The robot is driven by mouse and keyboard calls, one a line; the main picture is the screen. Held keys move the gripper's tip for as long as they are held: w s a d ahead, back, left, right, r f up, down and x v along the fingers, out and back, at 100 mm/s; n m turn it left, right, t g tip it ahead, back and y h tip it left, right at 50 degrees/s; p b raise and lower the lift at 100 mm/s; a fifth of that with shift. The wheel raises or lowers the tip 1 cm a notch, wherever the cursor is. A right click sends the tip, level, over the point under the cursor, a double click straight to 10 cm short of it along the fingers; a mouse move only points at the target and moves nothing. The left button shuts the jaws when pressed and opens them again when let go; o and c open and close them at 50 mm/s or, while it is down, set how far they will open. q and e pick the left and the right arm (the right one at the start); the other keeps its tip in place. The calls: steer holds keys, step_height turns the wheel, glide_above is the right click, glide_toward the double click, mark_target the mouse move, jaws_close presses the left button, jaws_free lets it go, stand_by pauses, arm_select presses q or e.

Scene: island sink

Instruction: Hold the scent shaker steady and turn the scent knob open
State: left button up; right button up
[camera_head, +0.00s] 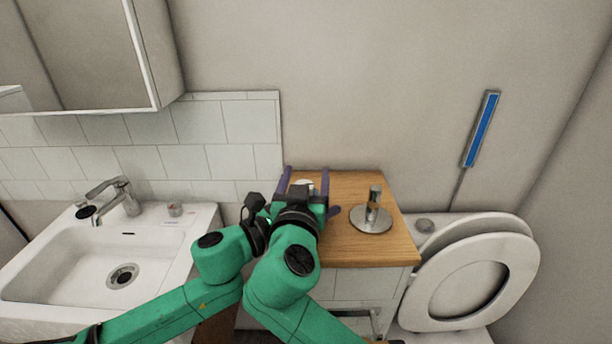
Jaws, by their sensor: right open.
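A small white object (304,184), probably the scent shaker, stands on the wooden cabinet top near its back left. My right gripper (306,181) reaches over the cabinet top, its purple fingers apart, one on each side of the white object. Whether they touch it cannot be told. My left gripper (252,209) is just left of the right one, by the cabinet's left edge; its fingertips are mostly hidden. The scent knob cannot be made out; the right gripper's body covers the lower part of the white object.
A metal stand with a round base (371,219) is on the cabinet top (345,252), right of my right gripper. A sink (62,268) with a faucet (118,194) is at left, a toilet (470,280) at right. A tiled wall (215,160) stands behind the sink.

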arm_select(q)
steer(key=shift+f, duration=0.1)
arm_select(e)
steer(key=shift+w, duration=0.1)
jaws_close()
steer(key=shift+y, duration=0.3)
steer(key=shift+a+f+n+y, duration=0.1)
steer(key=shift+a+n+y, duration=0.05)
steer(key=shift+n+y, duration=0.6)
steer(key=shift+a+n+y, duration=0.1)
steer(key=shift+n+y, duration=0.45)
steer(key=shift+y, duration=0.4)
steer(key=shift+a+n+g+y, duration=0.2)
steer(key=shift+n+g+y, duration=0.1)
steer(key=shift+n+y, duration=0.75)
steer(key=shift+a+n+g+y, duration=0.25)
steer(key=shift+n+y, duration=0.4)
steer(key=shift+y, duration=0.7)
jaws_free()
